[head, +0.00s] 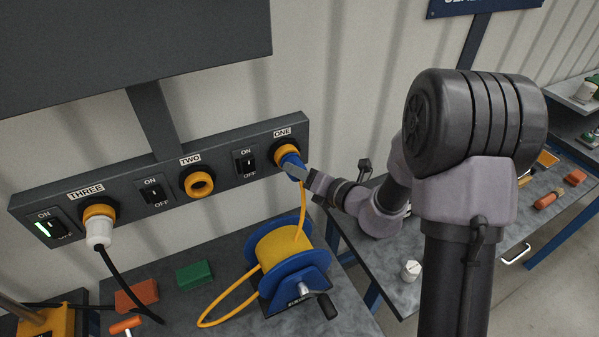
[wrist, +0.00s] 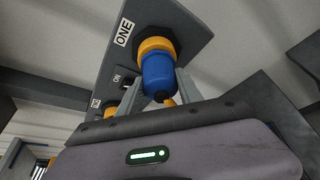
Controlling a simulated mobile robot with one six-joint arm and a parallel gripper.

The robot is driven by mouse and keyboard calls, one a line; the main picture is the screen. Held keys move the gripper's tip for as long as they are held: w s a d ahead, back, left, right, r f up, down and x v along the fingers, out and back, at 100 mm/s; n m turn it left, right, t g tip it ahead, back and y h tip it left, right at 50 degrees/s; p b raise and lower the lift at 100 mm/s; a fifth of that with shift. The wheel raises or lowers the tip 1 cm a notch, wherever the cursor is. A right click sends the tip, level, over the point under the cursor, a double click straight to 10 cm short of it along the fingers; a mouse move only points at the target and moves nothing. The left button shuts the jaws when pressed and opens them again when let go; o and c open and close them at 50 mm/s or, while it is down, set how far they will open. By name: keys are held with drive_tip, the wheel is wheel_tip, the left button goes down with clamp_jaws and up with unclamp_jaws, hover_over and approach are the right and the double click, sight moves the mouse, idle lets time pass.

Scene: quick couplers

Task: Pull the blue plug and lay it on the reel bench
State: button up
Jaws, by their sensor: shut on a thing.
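The blue plug (head: 291,162) sits at the socket labelled ONE (head: 284,149) at the right end of the dark panel. In the wrist view the blue plug (wrist: 158,76) is up against the socket's orange collar (wrist: 156,46). My gripper (head: 297,174) is shut on the plug, with a finger on each side of it. A yellow cable (head: 303,213) runs down from the plug to a blue reel (head: 285,262) on the grey reel bench (head: 228,305). The plug's front end is hidden in the collar.
Socket TWO (head: 198,182) is empty. A white plug (head: 98,232) with a black cable is in socket THREE. A green block (head: 194,275) and red block (head: 137,295) lie on the bench left of the reel. Another bench (head: 399,262) stands to the right.

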clamp_jaws()
drive_tip(key=shift+s+d+f, duration=0.1)
drive_tip(key=shift+s, duration=0.1)
drive_tip(key=shift+s+d, duration=0.35)
drive_tip(key=shift+s, duration=0.45)
drive_tip(key=shift+s+d, duration=0.35)
drive_tip(key=shift+s, duration=0.45)
drive_tip(key=s, duration=0.1)
drive_tip(key=s+d, duration=0.1)
drive_tip(key=s+b, duration=0.1)
drive_tip(key=shift+s+d, duration=0.25)
drive_tip(key=shift+s, duration=0.1)
